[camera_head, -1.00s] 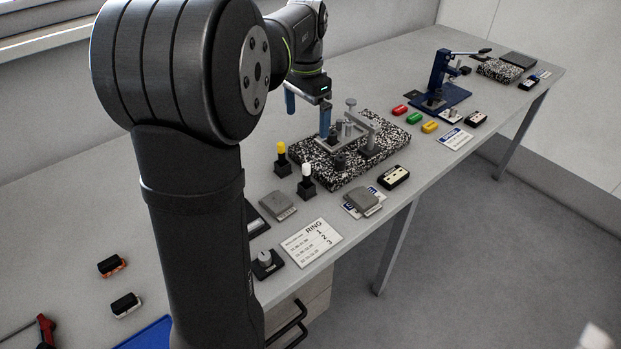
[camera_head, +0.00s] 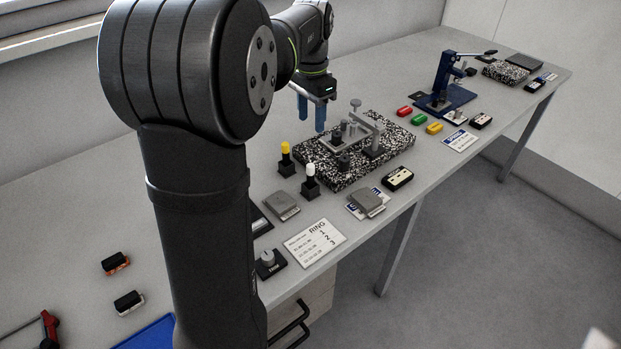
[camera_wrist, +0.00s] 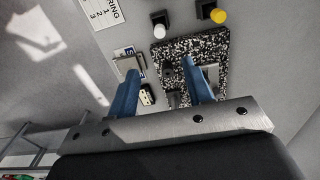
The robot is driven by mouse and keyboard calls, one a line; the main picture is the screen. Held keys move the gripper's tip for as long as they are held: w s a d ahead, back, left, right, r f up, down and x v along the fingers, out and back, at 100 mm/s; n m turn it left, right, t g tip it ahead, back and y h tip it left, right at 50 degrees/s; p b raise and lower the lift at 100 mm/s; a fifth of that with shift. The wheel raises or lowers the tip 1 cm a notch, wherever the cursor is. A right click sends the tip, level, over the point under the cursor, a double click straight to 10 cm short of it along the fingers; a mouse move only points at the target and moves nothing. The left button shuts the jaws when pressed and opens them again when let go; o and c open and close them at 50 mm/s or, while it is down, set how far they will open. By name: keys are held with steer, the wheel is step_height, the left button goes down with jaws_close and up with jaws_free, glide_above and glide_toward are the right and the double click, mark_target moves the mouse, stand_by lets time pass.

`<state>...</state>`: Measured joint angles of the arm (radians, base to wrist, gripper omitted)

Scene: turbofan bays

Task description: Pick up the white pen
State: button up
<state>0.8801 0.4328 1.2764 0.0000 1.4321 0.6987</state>
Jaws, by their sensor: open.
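The white pen (camera_head: 310,171) stands upright in a small black holder on the bench, in front of the speckled stone plate. A yellow-topped pen (camera_head: 285,150) stands in a like holder behind and left of it. My gripper (camera_head: 311,116) is open and empty, with blue fingers pointing down, above and behind the speckled plate and apart from both pens. In the wrist view the white pen (camera_wrist: 159,30) shows at the top, ahead of the fingertips (camera_wrist: 161,66) and near the plate's edge. The yellow pen (camera_wrist: 218,15) shows to its right.
The speckled plate (camera_head: 337,182) carries a metal fixture (camera_head: 366,130) with knobs and posts beside my gripper. Grey blocks, a RING card (camera_head: 315,243) and a knob box (camera_head: 269,262) lie near the front edge. A blue press (camera_head: 442,88) stands farther right.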

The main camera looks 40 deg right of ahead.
mark_target(310, 175)
steer(key=shift+m, duration=0.9)
step_height(310, 175, down, 19)
steer(key=shift+a+r, duration=0.15)
jaws_close()
